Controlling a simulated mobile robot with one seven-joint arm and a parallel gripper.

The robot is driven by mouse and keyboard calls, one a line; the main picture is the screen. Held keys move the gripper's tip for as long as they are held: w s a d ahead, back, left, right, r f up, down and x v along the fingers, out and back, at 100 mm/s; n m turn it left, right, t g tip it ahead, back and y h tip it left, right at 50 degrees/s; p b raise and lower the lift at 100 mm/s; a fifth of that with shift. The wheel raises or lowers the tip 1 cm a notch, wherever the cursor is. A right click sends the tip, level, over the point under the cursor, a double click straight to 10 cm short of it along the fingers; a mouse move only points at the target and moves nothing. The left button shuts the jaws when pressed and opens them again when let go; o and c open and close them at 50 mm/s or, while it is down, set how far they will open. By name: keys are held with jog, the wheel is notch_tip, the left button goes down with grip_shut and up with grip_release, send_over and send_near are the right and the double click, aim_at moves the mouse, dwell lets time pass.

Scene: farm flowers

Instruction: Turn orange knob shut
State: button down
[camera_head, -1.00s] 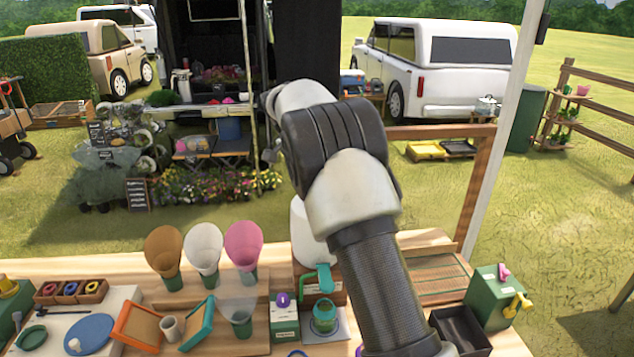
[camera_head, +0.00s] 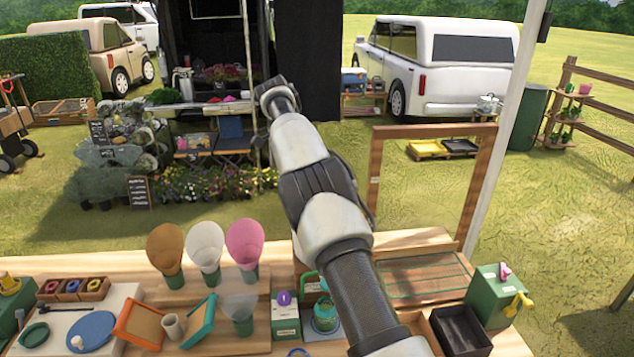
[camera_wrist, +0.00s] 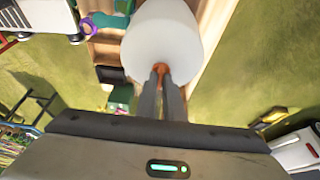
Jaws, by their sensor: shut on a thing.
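The orange knob (camera_wrist: 160,68) shows as a small orange patch on the near side of a round white container (camera_wrist: 162,38) in the wrist view. My gripper (camera_wrist: 161,76) has its two long dark fingers close together with the knob between their tips. The fingers cover most of the knob, so how far it is turned cannot be seen. In the head view my arm hides the container and the knob, and my fingers are not visible.
A wooden table (camera_head: 355,267) carries cone-shaped wraps (camera_head: 205,248), a green box with yellow and pink taps (camera_head: 497,295), a dark tray (camera_head: 461,328) and a teal-handled jar (camera_head: 325,316). A purple ring-shaped item (camera_wrist: 90,26) lies left of the container in the wrist view.

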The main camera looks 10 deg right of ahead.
dwell(0.5)
jog(key=c, duration=1.9)
grip_release()
jog(key=shift+o, duration=0.2)
jog(key=shift+r, duration=0.2)
